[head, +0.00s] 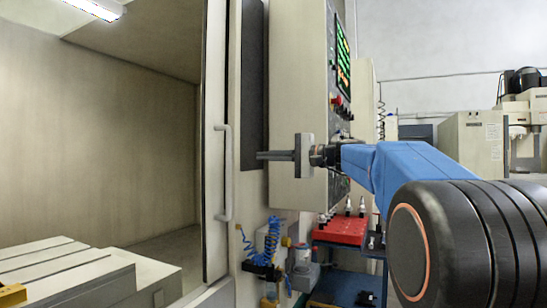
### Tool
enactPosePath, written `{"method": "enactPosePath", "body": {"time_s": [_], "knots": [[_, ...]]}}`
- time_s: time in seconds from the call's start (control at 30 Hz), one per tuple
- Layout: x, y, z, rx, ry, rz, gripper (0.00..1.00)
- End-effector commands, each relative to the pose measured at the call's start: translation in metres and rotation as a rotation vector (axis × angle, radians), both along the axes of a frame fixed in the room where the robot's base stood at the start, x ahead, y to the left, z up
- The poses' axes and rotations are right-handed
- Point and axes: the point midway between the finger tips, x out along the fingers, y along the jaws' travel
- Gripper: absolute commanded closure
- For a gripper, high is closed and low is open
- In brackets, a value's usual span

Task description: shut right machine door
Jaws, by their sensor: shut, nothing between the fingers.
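The right machine door (214,150) stands open as a narrow upright panel at the right side of the machine opening. Its vertical bar handle (228,172) is on the panel's right part. My gripper (258,155) is shut and empty, its fingers pointing left. In the picture its tips are a little to the right of the handle, near the handle's upper half. I cannot tell the distance in depth between them. My blue arm reaches in from the right.
The machine interior on the left holds a slotted table (60,262). A control panel (342,65) rises behind my gripper. Below it are a red tray (340,231) with tool holders and a coiled blue hose (271,238). Another machine (475,140) stands at the far right.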

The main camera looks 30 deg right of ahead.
Motion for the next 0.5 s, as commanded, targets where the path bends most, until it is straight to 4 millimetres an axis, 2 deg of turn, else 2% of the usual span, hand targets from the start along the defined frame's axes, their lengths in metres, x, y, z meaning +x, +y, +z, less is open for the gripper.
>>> {"method": "enactPosePath", "body": {"time_s": [0.37, 0.5], "knots": [[0.044, 0.039, -0.001, -0.001, 0.001, 0.003, 1.00], [0.032, 0.057, 0.000, -0.001, -0.001, 0.002, 1.00]]}}
